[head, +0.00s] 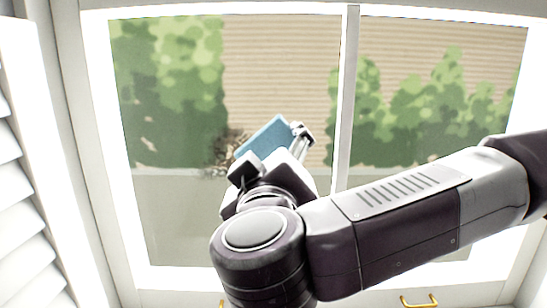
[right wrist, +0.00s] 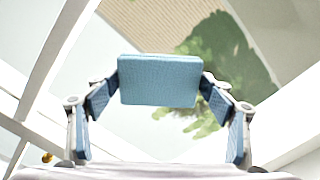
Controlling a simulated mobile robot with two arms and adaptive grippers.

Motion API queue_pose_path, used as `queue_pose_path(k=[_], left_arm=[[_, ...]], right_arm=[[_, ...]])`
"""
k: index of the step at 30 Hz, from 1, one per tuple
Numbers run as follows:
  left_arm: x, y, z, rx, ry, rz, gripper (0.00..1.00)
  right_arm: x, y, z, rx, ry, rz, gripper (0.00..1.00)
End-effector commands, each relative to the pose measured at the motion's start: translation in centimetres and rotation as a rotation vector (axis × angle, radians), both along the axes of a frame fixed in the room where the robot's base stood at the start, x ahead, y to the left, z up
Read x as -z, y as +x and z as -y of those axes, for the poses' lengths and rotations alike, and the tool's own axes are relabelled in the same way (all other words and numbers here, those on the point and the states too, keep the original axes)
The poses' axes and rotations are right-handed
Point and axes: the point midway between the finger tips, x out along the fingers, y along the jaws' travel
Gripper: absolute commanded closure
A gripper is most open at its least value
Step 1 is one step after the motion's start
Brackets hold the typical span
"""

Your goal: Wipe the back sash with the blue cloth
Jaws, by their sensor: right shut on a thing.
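The window's left pane (head: 180,215) and right pane (head: 440,85) sit in white frames, split by a white upright (head: 347,100). I cannot tell which is the back sash. A brown speckled patch (head: 222,158) shows on the left pane, partly behind my gripper. My right gripper (head: 272,150) is in front of the left pane, shut on the blue cloth (head: 262,137). In the right wrist view the cloth (right wrist: 160,80) is a flat blue pad between the fingers. Whether it touches the glass is unclear. My left gripper is out of view.
White louvred slats (head: 20,200) stand at the left edge. A brass handle (head: 418,301) is below the window at the bottom. The white window frame (head: 100,150) borders the glass on the left. My right arm crosses the lower right of the head view.

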Motion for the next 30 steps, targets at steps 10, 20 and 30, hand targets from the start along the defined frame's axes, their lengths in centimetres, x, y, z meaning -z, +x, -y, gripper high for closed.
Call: queue_pose_path(k=[10, 20, 30], left_arm=[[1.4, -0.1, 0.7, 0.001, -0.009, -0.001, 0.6], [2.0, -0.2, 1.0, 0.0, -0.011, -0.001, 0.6], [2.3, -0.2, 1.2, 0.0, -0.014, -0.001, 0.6]], right_arm=[[0.1, -0.2, -2.9, -0.002, 0.001, 0.002, 0.44], [0.2, -0.1, -4.6, -0.001, 0.0, 0.002, 0.44], [0.1, 0.1, -6.7, -0.001, 0.0, 0.0, 0.44]])
